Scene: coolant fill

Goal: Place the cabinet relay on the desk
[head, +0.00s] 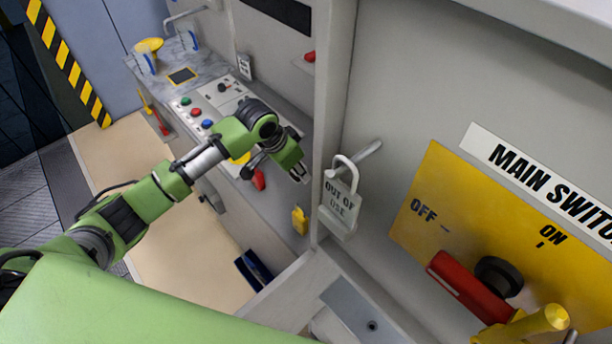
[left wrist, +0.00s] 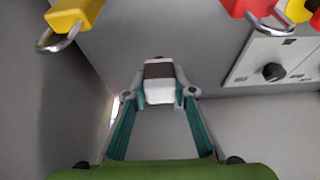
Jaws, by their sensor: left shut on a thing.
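My left gripper (head: 302,174) reaches over the grey control desk (head: 262,205) from the left. In the left wrist view the gripper (left wrist: 158,96) is shut on a small white block with a dark brown band, which looks like the cabinet relay (left wrist: 159,84). The relay sits between both fingertips, with a plain grey surface behind it. I cannot tell the gap between the relay and that surface. In the head view the relay is too small to make out clearly. My right gripper is not in view.
A red lock (left wrist: 250,8) and a knob panel (left wrist: 274,70) show in the wrist view. Buttons (head: 207,124) fill the panel farther back. The main switch (head: 470,285) is at right.

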